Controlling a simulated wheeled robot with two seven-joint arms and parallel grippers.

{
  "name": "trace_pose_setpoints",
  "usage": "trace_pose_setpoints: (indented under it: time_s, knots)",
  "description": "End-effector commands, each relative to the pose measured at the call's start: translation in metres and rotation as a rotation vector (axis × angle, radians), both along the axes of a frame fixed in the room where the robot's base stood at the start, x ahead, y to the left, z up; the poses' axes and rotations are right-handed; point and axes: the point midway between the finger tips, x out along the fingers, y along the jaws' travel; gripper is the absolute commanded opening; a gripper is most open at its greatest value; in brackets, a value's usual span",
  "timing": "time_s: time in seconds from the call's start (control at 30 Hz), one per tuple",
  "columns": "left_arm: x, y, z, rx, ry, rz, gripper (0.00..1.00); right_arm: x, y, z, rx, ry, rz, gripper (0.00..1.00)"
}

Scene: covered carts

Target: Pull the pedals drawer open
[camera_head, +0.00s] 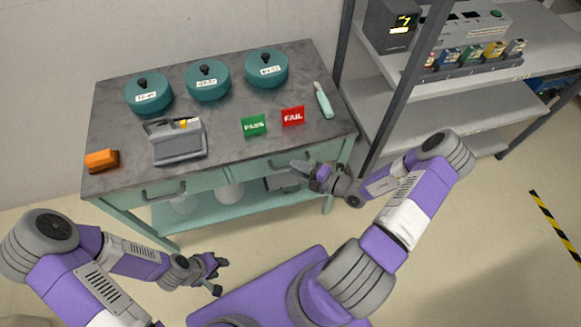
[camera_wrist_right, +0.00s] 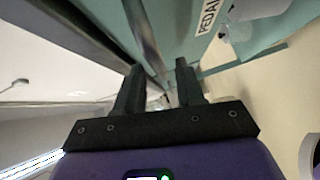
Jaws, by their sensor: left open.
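The pedals drawer (camera_head: 253,171) is the right-hand drawer in the front of the teal cart, and its front looks flush with the cart. Its PEDAL label (camera_wrist_right: 208,16) shows in the right wrist view, cut off by the frame. My right gripper (camera_head: 305,168) is at this drawer's front, hiding part of it. In the right wrist view the fingers (camera_wrist_right: 159,70) stand apart, with a grey bar, seemingly the handle (camera_wrist_right: 146,40), running between them. Contact cannot be told. My left gripper (camera_head: 219,276) is open and empty, low in front of the cart.
The grey cart top (camera_head: 225,120) carries several teal lidded pots (camera_head: 208,82), a grey device (camera_head: 178,142), an orange block (camera_head: 101,160), and PASS (camera_head: 253,125) and FAIL (camera_head: 292,116) signs. A left drawer handle (camera_head: 165,192) is free. A metal shelf (camera_head: 440,125) stands close right.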

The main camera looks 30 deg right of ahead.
Motion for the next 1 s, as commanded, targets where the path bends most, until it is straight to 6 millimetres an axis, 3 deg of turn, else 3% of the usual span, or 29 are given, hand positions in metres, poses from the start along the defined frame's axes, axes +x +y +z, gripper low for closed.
trace_pose_setpoints:
  time_s: [0.2,0.53,0.77,1.0]
  knots:
    - [0.0,0.0,-0.007,0.0,0.0,0.0,0.43,0.02,0.013,-0.004,0.0,-0.001,0.002,0.38]
    - [0.0,0.0,-0.007,0.0,0.0,0.0,0.43,0.024,0.016,-0.004,-0.003,-0.001,0.003,0.38]
    - [0.0,0.0,-0.007,0.0,0.0,0.0,0.43,0.023,0.015,-0.004,-0.003,0.0,0.003,0.03]
    - [0.0,0.0,-0.007,0.0,0.0,0.0,0.43,0.023,0.015,-0.004,-0.003,0.0,0.003,0.0]
